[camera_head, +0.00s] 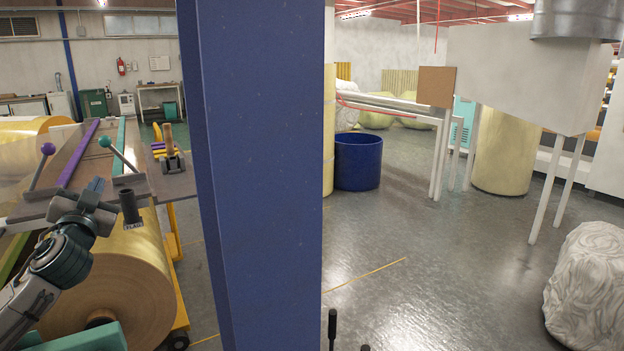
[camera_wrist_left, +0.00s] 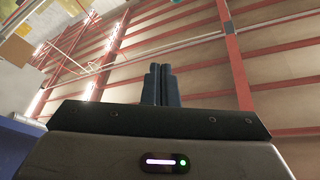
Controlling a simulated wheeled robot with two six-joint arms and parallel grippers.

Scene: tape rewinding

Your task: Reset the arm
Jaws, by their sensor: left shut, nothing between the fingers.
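My left arm comes in from the lower left in the head view. Its gripper (camera_head: 96,185) points upward in front of the work table, with its dark blue fingers close together. In the left wrist view the fingers (camera_wrist_left: 160,85) stand side by side, shut and empty, with only the ceiling behind them. I do not make out my right gripper in either view.
A large yellow tape roll (camera_head: 135,265) is beside my left arm, below a table (camera_head: 75,165) with ball-topped levers. A blue pillar (camera_head: 258,180) blocks the middle view. A blue bin (camera_head: 358,165) stands behind it.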

